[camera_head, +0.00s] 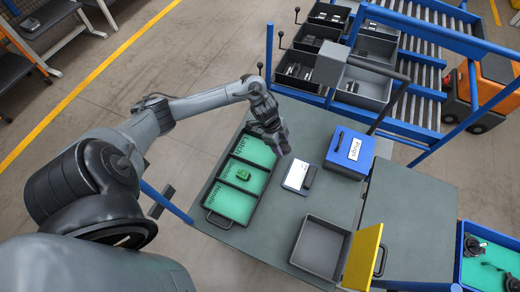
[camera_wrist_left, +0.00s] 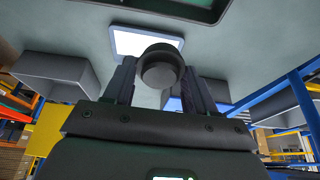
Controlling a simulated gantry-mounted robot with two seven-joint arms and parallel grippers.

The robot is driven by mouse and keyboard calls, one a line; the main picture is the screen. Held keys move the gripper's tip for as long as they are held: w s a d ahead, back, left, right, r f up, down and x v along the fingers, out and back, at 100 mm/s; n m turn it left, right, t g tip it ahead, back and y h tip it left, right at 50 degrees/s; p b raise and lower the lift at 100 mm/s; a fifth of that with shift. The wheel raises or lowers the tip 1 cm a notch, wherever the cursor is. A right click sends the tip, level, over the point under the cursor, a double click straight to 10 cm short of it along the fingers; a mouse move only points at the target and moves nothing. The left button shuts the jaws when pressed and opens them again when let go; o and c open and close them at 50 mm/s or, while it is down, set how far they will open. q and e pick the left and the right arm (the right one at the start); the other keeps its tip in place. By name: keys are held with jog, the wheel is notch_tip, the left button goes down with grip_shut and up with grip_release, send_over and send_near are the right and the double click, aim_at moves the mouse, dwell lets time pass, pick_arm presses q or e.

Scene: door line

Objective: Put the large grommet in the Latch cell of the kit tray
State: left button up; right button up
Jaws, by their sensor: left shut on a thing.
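My left gripper (camera_head: 284,148) is above the table, just right of the far end of the kit tray (camera_head: 206,214). In the left wrist view the left gripper (camera_wrist_left: 160,84) is shut on a dark round piece, the large grommet (camera_wrist_left: 160,68), held between the fingertips. In the head view I cannot make the grommet out. The tray has three teal-floored cells in a row. The far one, the Latch cell (camera_head: 254,152), looks empty. The middle cell holds a green part (camera_head: 243,174). The near cell looks empty. My right gripper is out of view.
A white device (camera_head: 297,174) lies right of the tray, with a blue labelled box (camera_head: 350,152) beyond. A grey open bin (camera_head: 320,248) with a yellow panel (camera_head: 363,257) is nearer. A blue rack of dark bins (camera_head: 322,22) stands behind.

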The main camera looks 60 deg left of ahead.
pick_arm(q)
jog(key=s+a+f, duration=0.2)
jog(key=a, duration=0.1)
jog(key=s+a+f, duration=0.2)
jog(key=a, duration=0.1)
jog(key=s+a+f+p, duration=0.1)
jog(key=s+a+f, duration=0.1)
jog(key=a, duration=0.1)
jog(key=shift+a+f, duration=0.1)
jog(key=shift+f, duration=2.2)
jog(key=o, duration=1)
jog(key=shift+p+v, duration=0.5)
jog(key=shift+v, duration=5.55)
jog(key=shift+w, duration=0.1)
